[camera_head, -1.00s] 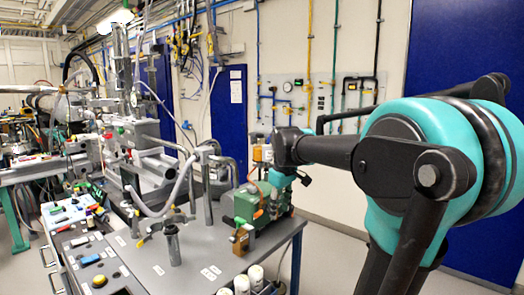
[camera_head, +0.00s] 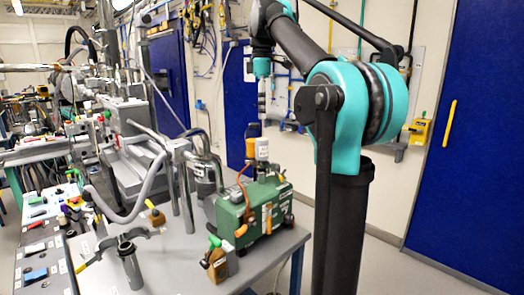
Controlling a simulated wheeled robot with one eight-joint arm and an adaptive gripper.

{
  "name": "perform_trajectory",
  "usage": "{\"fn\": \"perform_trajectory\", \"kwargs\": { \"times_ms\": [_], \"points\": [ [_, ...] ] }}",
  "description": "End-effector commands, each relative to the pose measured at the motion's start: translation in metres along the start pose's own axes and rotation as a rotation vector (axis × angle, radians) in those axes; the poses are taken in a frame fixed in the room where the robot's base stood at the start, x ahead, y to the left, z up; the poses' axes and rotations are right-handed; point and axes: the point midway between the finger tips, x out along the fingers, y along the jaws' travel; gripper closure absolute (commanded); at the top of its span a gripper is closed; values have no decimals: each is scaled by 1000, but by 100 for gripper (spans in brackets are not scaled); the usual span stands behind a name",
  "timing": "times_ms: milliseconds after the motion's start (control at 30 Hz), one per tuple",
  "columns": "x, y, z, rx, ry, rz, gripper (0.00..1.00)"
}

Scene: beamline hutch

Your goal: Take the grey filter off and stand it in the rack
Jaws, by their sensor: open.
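A green pump unit (camera_head: 252,215) stands on the grey bench. A pale grey-white cylinder (camera_head: 262,149), which looks like the grey filter, stands upright on top of it, beside and partly in front of an orange-topped part (camera_head: 253,137). My gripper (camera_head: 262,112) points down above the pale cylinder, in line with it in this view and apart from it. The gripper is open and seems empty; its fingers are small and hard to make out. I cannot make out a rack for the filter in the current view.
A grey bench top (camera_head: 190,262) carries a clamp stand (camera_head: 130,262) at the front left and bent metal pipes (camera_head: 190,175) left of the pump. A blue door (camera_head: 470,150) is at right.

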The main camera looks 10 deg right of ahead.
Motion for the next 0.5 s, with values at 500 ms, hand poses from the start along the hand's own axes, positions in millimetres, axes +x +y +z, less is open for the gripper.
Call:
{"fn": "perform_trajectory", "kwargs": {
  "times_ms": [500],
  "points": [
    [93,0,0,2,0,1,57]
  ]
}}
